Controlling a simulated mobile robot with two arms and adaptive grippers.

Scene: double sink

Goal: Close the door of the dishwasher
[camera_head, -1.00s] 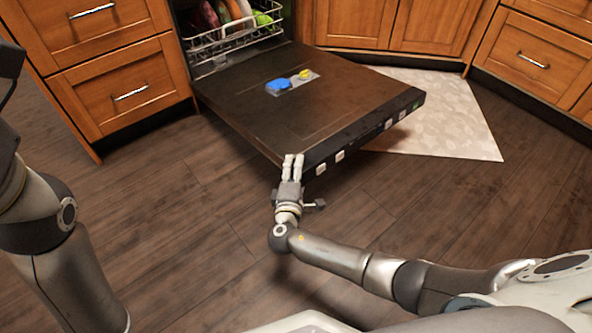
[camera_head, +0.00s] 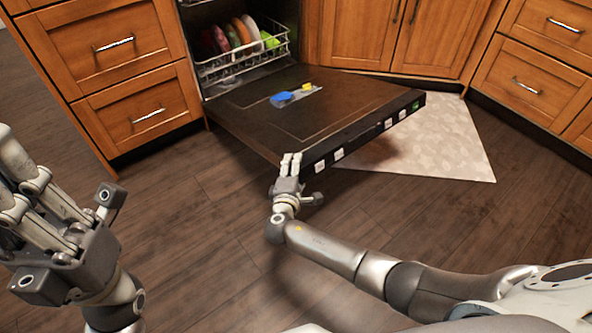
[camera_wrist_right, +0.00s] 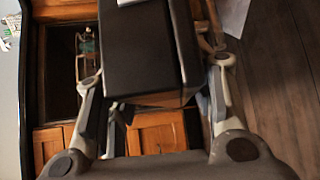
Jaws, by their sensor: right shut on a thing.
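The dishwasher door (camera_head: 370,95) is a dark panel, swung down low over the floor, its front edge apparently a little higher than its hinge side would put it lying flat. A row of buttons runs along that edge. My right gripper (camera_head: 290,160) is shut on the near left corner of the door. In the right wrist view the dark door (camera_wrist_right: 140,55) lies between the fingers of this gripper (camera_wrist_right: 160,95). My left gripper (camera_head: 65,185) is at the left, empty and apart from the door, its fingers spread.
A blue item (camera_head: 283,98) and a yellow item (camera_head: 307,87) show on the door's inner face. The dishwasher rack (camera_head: 240,62) holds several plates. Wooden drawers (camera_head: 125,75) stand at the left. A pale mat (camera_head: 455,145) lies at the right. Open wooden floor lies before the door.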

